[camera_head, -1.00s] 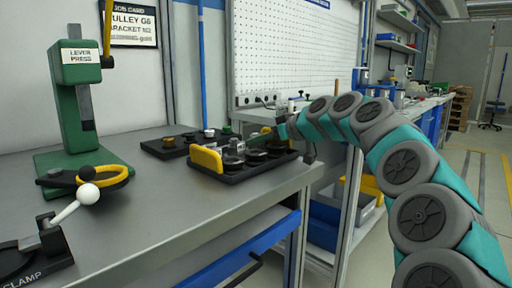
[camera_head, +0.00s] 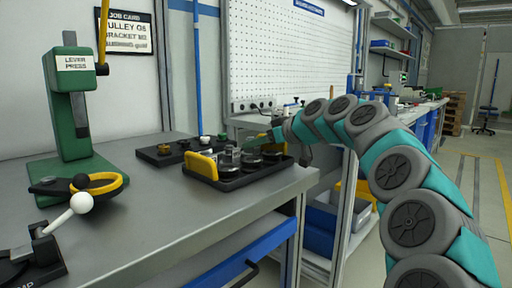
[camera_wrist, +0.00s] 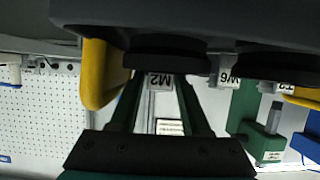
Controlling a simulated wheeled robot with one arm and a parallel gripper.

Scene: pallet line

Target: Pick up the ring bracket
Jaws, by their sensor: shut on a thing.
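The ring bracket (camera_wrist: 160,80), a small grey piece tagged M2, shows between my fingers in the wrist view, which is upside down. My gripper (camera_wrist: 157,97) has its two green fingers on either side of it and is shut on it. A dark round disc sits right beside the tag, and I cannot tell whether it belongs to the bracket. In the head view my gripper (camera_head: 262,138) reaches over the back of a black tray (camera_head: 235,183) with a yellow handle. The bracket's contact with the tray is hidden.
The tray also holds dark round pieces, one near a W6 tag (camera_wrist: 230,78). A second black tray (camera_head: 158,156) lies behind it. A green lever press (camera_head: 72,110) and a toggle clamp (camera_head: 45,245) stand at the left. The bench front (camera_head: 190,220) is clear.

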